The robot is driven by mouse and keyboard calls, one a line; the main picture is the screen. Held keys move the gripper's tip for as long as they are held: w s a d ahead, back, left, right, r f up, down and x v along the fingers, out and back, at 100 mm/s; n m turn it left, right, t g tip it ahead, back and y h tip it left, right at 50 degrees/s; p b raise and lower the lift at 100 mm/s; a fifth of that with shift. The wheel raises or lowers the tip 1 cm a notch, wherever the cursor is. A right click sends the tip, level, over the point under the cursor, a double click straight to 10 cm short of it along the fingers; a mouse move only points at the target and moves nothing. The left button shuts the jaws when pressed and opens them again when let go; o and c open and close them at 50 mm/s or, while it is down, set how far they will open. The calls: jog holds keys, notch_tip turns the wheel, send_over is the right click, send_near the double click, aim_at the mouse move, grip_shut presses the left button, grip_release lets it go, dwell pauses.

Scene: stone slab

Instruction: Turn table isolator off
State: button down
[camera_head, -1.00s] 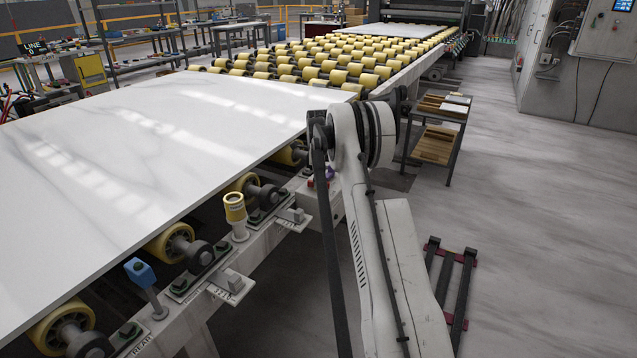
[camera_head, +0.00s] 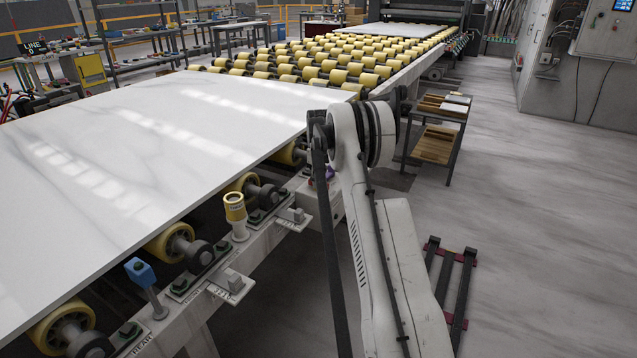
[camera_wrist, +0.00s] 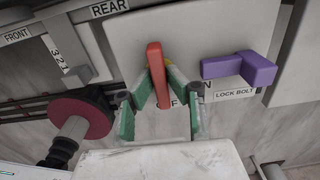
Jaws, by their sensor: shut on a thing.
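In the wrist view a red handle (camera_wrist: 154,58) stands out from a pale panel (camera_wrist: 190,30), roughly upright in the picture and leaning slightly left. My gripper (camera_wrist: 159,76) has its green fingers on both sides of the handle and is shut on it. Partly covered lettering shows beside the handle: an "F" below it and an "N" to its right. A bit of yellow shows behind it. In the head view my arm hides the gripper and the handle.
A purple lever (camera_wrist: 240,68) labelled "LOCK BOLT" sits close right of my gripper. A dark red disc (camera_wrist: 80,118) is at the left. In the head view a white slab (camera_head: 130,150) lies over yellow rollers, near a yellow-topped post (camera_head: 235,208) and a blue-headed lever (camera_head: 140,271).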

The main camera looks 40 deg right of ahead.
jog(key=c, duration=1.7)
grip_release()
notch_tip(320, 180, up, 12)
jog(key=shift+r, duration=0.1)
